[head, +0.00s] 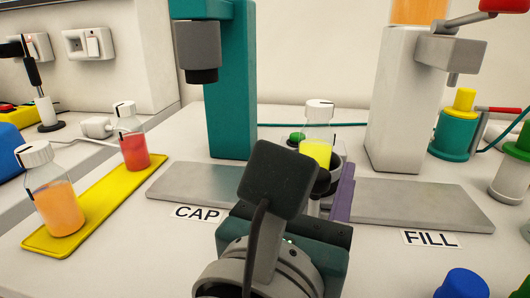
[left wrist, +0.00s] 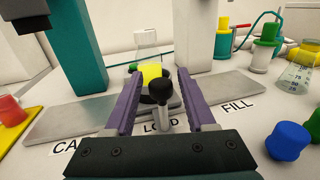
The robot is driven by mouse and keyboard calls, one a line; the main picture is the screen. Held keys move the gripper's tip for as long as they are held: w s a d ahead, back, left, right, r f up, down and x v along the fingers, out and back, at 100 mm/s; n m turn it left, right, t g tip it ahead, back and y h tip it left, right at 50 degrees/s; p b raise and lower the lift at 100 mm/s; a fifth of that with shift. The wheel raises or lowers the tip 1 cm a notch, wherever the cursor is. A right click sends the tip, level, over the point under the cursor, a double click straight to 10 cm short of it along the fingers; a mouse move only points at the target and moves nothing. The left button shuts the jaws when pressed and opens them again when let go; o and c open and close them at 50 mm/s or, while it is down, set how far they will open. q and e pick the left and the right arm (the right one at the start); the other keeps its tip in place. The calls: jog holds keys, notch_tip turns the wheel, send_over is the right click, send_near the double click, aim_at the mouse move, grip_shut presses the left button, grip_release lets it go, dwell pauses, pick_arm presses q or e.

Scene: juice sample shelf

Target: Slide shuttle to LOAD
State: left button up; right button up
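A bottle with yellow liquid and a white top (head: 317,152) stands upright in a dark round holder (head: 332,172), which I take as the shuttle. It sits between the CAP plate and FILL plate, behind the LOAD label (left wrist: 161,128). In the left wrist view, a black knob (left wrist: 161,90) on a pale stem stands in front of the yellow bottle (left wrist: 151,70). My left gripper (left wrist: 158,84) has its purple fingers apart, one on each side of the knob, with gaps visible. My right gripper is not in view.
The grey CAP plate (head: 190,184) lies left under a teal column (head: 230,85); the grey FILL plate (head: 425,204) lies right by a white dispenser (head: 400,100). A yellow tray (head: 95,208) holds orange and red bottles. A blue cap (head: 462,284) is at front right.

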pick_arm(q)
jog(key=shift+o, duration=0.4)
jog(key=shift+s+a, duration=0.2)
jog(key=shift+s, duration=0.15)
jog(key=v, duration=0.9)
jog(key=shift+f, duration=0.1)
jog(key=shift+s, duration=0.1)
